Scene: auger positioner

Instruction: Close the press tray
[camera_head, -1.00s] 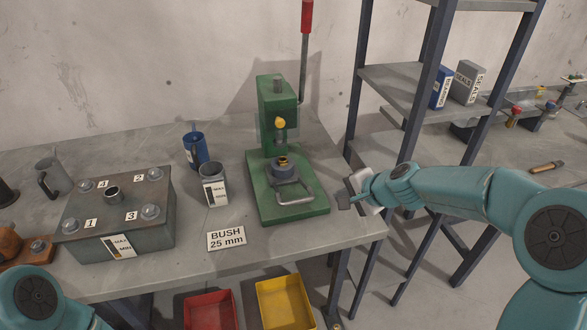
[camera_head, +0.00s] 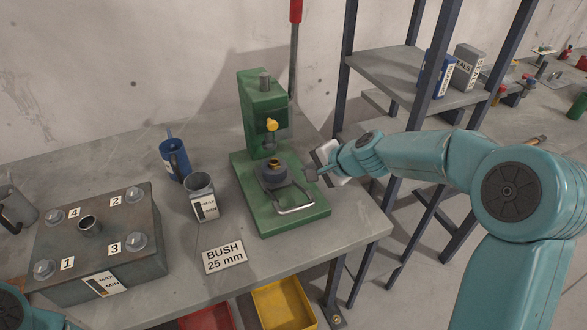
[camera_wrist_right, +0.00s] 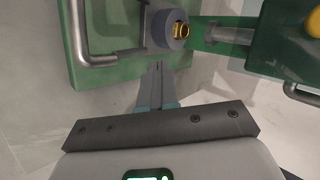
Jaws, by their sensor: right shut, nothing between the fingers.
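The green press (camera_head: 264,103) stands on the workbench with its red-handled lever (camera_head: 294,55) raised. Its tray, with a curved grey handle (camera_head: 294,203), sits at the front of the green base (camera_head: 261,220). A dark round block with a brass bush (camera_head: 274,165) is behind the handle. My right gripper (camera_head: 311,173) is shut and empty at the right of the press base, close to the block. In the right wrist view the shut fingertips (camera_wrist_right: 158,66) point toward the block (camera_wrist_right: 166,28), with the tray handle (camera_wrist_right: 86,55) to the left. My left gripper is out of view.
A grey mug (camera_head: 201,196), a blue mug (camera_head: 174,160) and a bolted metal box (camera_head: 96,237) stand left of the press. A "BUSH 25 mm" sign (camera_head: 225,256) lies in front. A shelf rack (camera_head: 384,78) stands behind on the right.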

